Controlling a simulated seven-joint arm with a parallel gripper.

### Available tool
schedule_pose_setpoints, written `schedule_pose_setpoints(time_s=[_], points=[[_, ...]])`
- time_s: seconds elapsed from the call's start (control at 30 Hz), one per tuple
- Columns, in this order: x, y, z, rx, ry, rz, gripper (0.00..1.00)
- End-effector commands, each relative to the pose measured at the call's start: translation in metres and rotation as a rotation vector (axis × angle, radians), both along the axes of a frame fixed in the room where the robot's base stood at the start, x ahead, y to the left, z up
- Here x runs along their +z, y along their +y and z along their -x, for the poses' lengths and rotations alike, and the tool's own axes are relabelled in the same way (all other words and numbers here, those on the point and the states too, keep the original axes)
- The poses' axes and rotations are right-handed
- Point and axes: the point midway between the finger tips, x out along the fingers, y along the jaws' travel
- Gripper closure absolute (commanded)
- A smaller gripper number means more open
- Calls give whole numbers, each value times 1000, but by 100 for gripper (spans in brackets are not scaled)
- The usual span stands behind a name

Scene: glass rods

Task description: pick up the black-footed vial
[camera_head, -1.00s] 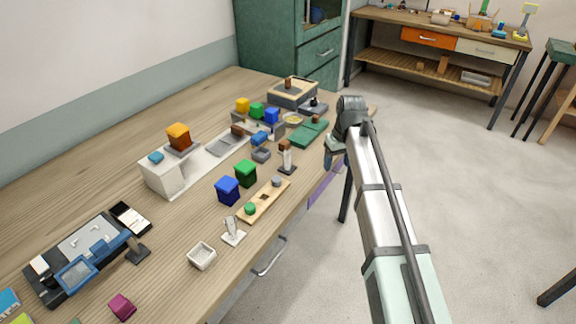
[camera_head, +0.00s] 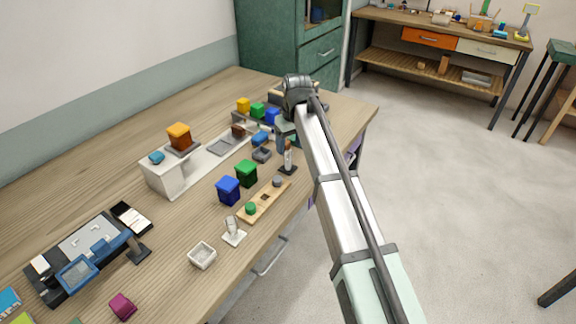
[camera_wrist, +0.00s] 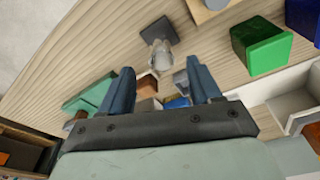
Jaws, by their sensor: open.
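The black-footed vial (camera_head: 288,160) stands upright on the table in the head view, a clear tube with a brown top on a dark square foot. In the wrist view its dark foot (camera_wrist: 155,30) and grey glass tube (camera_wrist: 160,55) show just beyond my fingertips. My gripper (camera_head: 282,146) is beside the vial in the head view and partly overlaps the things behind it. In the wrist view my gripper (camera_wrist: 161,75) is open, its two blue fingers spread, with nothing clearly held between them. Contact with the vial cannot be told.
A wooden rack (camera_head: 266,203), a green box (camera_head: 246,173) and a blue box (camera_head: 228,190) are close to the black-footed vial. The green box also shows in the wrist view (camera_wrist: 260,46).

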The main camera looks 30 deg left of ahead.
Motion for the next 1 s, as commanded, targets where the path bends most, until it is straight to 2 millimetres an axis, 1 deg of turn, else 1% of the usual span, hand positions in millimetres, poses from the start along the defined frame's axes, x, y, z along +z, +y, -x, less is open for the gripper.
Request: schedule_pose_setpoints(time_s=[0.03, 0.1, 0.37, 0.7, 0.8, 1.0], points=[[-6, 1, 0, 0, 0, 0, 37], [-10, 1, -1, 0, 0, -1, 37], [-20, 3, -1, 0, 0, 0, 37], [-60, 9, -1, -1, 0, -1, 37], [-65, 10, -1, -1, -2, -2, 37], [-65, 10, -1, -1, -2, -2, 37]])
